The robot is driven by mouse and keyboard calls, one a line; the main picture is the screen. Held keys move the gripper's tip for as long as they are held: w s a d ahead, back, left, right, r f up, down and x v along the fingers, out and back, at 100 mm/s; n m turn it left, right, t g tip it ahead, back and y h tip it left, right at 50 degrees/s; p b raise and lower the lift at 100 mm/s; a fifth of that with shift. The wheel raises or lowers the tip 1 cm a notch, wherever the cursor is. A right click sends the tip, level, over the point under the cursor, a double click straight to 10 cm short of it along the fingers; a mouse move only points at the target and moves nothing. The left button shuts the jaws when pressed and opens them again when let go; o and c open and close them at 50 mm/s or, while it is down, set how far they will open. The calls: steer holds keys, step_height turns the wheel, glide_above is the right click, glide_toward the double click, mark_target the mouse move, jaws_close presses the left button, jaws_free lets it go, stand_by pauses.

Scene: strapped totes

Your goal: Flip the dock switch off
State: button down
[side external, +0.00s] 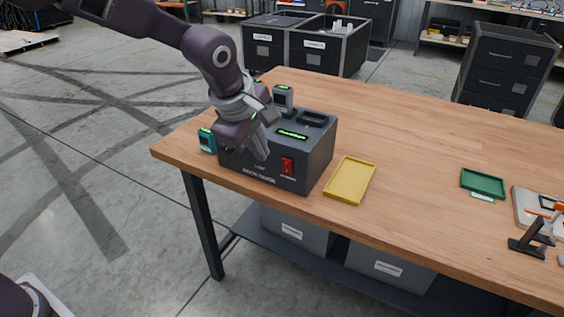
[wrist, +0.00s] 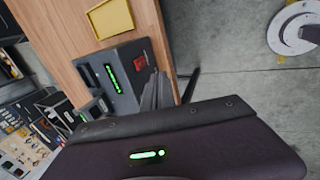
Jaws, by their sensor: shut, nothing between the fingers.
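The dock (side external: 322,150) is a dark grey box near the table's left front corner, with a lit green strip on top. Its red switch (side external: 287,165) is on the front face, right of centre; which way it is tipped is too small to tell. My gripper (side external: 262,152) is shut and empty, pointing down in front of the dock's front face, left of the switch. In the wrist view the red switch (wrist: 139,61) shows just beyond the shut fingertips (wrist: 155,78), apart from them in the picture. The dock (wrist: 124,98) also shows there with its green strip lit.
A yellow tray (side external: 350,181) lies just right of the dock. A teal device (side external: 207,141) stands at its left, and a grey device (side external: 283,98) stands upright at its back. A green tray (side external: 483,184) is farther right. The middle of the wooden table (side external: 410,140) is clear.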

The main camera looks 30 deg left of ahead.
mark_target(287, 167)
steer(key=shift+w+d+f, duration=0.2)
steer(key=shift+f, duration=0.1)
steer(key=w+f, duration=0.8)
steer(key=shift+f, duration=0.3)
steer(key=shift+w, duration=0.15)
